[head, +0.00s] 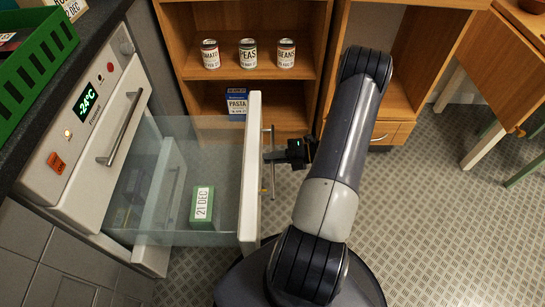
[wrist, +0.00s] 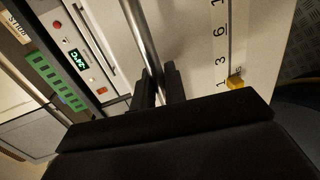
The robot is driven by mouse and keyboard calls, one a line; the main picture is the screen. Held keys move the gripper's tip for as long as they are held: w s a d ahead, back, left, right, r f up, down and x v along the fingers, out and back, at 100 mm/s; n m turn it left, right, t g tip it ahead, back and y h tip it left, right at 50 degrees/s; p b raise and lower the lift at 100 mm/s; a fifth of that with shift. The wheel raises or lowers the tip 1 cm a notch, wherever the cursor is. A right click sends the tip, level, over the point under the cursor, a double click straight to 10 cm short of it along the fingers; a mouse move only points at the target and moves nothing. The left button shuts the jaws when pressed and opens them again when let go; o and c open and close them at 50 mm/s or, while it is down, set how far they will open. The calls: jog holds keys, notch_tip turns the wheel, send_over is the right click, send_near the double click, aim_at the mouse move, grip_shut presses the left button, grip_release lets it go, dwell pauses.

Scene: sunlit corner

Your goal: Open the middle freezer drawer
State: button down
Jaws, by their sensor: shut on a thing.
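The freezer (head: 68,182) stands at the left with a green -24°C display. The drawer below its top one is pulled far out; its white front (head: 250,165) faces right and its side is clear. A green box (head: 203,208) marked 21 DEC lies inside it. My gripper (head: 272,157) is at the metal bar handle (head: 267,180) on the outer face of that front. In the wrist view the bar (wrist: 143,40) runs between my gripper's two dark fingers (wrist: 160,85), which are shut on it. The top drawer's handle (head: 121,128) shows, with that drawer closed.
A wooden shelf (head: 245,80) with cans and a blue pasta box (head: 237,101) stands behind the open drawer, close to its far side. A green crate (head: 35,65) sits on the dark counter. A yellow slider (wrist: 235,83) is on the drawer front. Patterned floor (head: 430,220) is clear at right.

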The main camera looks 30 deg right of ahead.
jog(key=shift+s+d, duration=0.1)
jog(key=shift+d, duration=0.05)
jog(key=c, duration=1.6)
grip_release()
jog(key=shift+d, duration=0.1)
jog(key=shift+o, duration=0.2)
jog(key=p+v, duration=0.1)
jog(key=v, duration=1)
jog(key=shift+f, duration=0.1)
jog(key=b+x, duration=0.1)
jog(key=x, duration=1)
jog(key=shift+w+a, duration=0.25)
jog(key=shift+a, duration=0.2)
